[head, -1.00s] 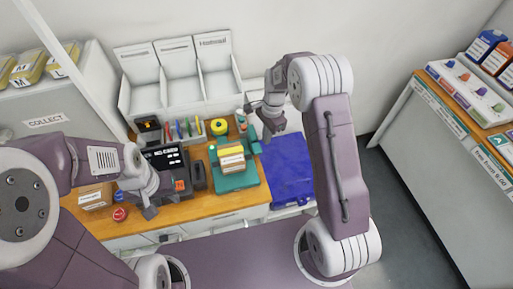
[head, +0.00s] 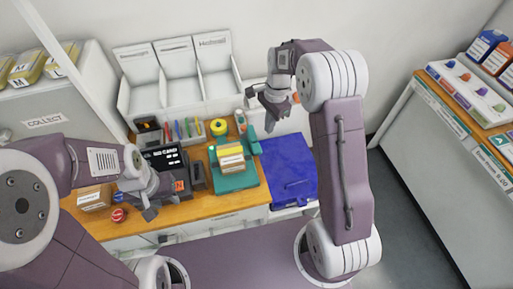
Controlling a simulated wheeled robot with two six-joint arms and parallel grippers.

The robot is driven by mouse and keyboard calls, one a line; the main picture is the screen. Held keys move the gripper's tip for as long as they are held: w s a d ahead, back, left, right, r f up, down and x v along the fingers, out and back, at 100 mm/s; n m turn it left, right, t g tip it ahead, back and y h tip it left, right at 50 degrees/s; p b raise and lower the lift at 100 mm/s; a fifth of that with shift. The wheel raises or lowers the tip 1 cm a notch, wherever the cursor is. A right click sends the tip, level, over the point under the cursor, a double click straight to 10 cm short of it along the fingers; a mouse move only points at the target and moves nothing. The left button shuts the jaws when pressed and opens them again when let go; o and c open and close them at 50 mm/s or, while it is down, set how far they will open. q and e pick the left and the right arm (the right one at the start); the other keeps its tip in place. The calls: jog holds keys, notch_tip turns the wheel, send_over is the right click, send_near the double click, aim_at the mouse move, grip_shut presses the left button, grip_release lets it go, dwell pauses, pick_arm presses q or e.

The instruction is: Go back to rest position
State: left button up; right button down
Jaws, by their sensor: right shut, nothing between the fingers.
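My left gripper (head: 148,206) hangs low over the left part of the wooden counter, near a red round item and the dark till; whether its fingers are open or shut does not show clearly. My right gripper (head: 264,118) is raised near the back of the counter, above and behind the blue bin lid. It is shut and holds nothing. Both arms are bent, with my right arm standing in front of the right side of the counter.
The wooden counter (head: 227,213) carries a dark till (head: 163,158), a teal stand (head: 236,178) with stacked boxes (head: 231,157), and pens. A blue lid (head: 289,170) lies right. White dividers (head: 177,62) stand behind. A shelf counter (head: 450,121) is at right; floor between is clear.

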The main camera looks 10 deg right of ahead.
dwell(0.3)
jog(key=s+f+n+b, duration=0.2)
jog(key=s+n, duration=0.5)
jog(key=s, duration=0.2)
jog(key=s+d+f+n+t+h+b, duration=0.1)
jog(key=s+f+n, duration=0.1)
jog(key=s+n, duration=0.5)
jog(key=s, duration=0.2)
jog(key=shift+s+t+b, duration=0.3)
jog(key=shift+s+b, duration=0.05)
jog(key=shift+s, duration=0.05)
jog(key=shift+s, duration=0.15)
